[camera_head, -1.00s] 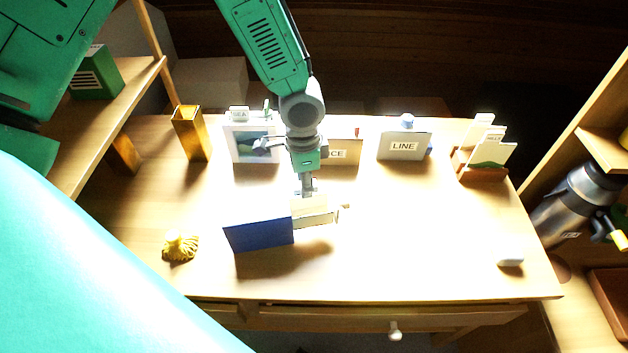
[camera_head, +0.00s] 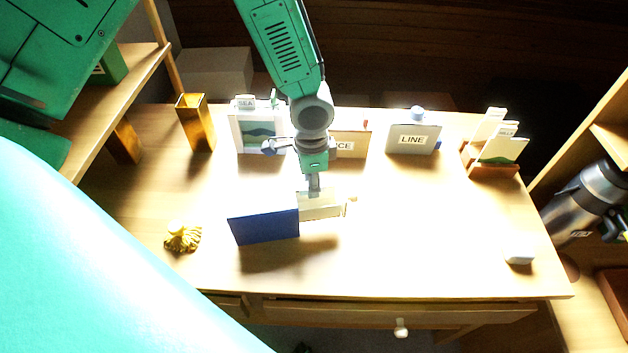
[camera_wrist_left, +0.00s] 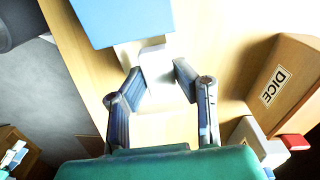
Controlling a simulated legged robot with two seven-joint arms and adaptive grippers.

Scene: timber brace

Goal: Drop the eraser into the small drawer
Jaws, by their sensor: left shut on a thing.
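My left gripper (camera_head: 314,190) is above the table, over a small cream drawer (camera_head: 322,212) that juts from the right side of a blue box (camera_head: 264,226). A small knob (camera_head: 352,199) shows at the drawer's right end. In the left wrist view, my left gripper (camera_wrist_left: 160,72) is shut on a white block (camera_wrist_left: 155,60) that looks like the eraser. The blue box (camera_wrist_left: 122,20) is just beyond the fingertips. Glare and the gripper hide the drawer's inside, and I cannot tell whether the block touches it. My right gripper is not in view.
Behind stand a picture frame (camera_head: 258,132), a box marked DICE (camera_wrist_left: 285,85), a LINE box (camera_head: 412,139) and a card holder (camera_head: 492,160). A yellow tassel-like thing (camera_head: 183,237) lies left, a small white object (camera_head: 519,258) right.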

